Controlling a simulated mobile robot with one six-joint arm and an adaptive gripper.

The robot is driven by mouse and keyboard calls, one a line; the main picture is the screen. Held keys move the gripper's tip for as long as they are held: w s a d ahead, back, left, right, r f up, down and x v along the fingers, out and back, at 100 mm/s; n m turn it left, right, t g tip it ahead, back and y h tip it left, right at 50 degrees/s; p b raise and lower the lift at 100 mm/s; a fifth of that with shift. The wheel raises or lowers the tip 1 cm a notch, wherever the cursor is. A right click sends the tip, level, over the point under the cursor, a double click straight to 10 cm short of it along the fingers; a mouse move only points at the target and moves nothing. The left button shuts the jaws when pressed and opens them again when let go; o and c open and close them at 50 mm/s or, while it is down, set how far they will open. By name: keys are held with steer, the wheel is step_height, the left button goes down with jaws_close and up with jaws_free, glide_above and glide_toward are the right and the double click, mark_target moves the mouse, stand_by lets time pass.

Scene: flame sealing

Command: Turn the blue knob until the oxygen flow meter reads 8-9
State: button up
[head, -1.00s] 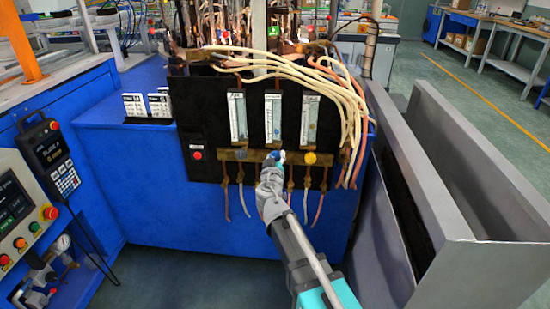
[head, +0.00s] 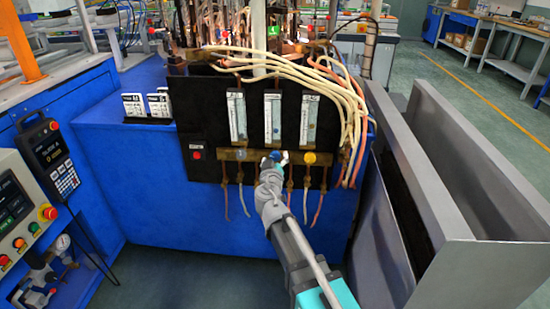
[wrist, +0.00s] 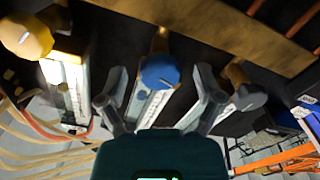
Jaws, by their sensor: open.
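The blue knob (head: 275,155) is on the brass bar at the middle of the black panel. It also shows in the wrist view (wrist: 159,72), near the top middle. My gripper (head: 272,164) is at this knob. In the wrist view my gripper (wrist: 162,88) is open, with one finger on each side of the blue knob and visible gaps between. The middle flow meter (head: 273,117) stands above the blue knob as a pale upright tube. Its scale and reading are too small to read.
A yellow knob (head: 310,158) sits close on the right and a grey-blue knob (head: 240,154) on the left. A red button (head: 197,155) is further left. Pale hoses (head: 330,85) hang over the panel's right side. A grey metal trough (head: 440,170) stands at right.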

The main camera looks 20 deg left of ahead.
steer(key=v, duration=1.1)
steer(key=shift+w+d, duration=0.1)
stand_by(0.4)
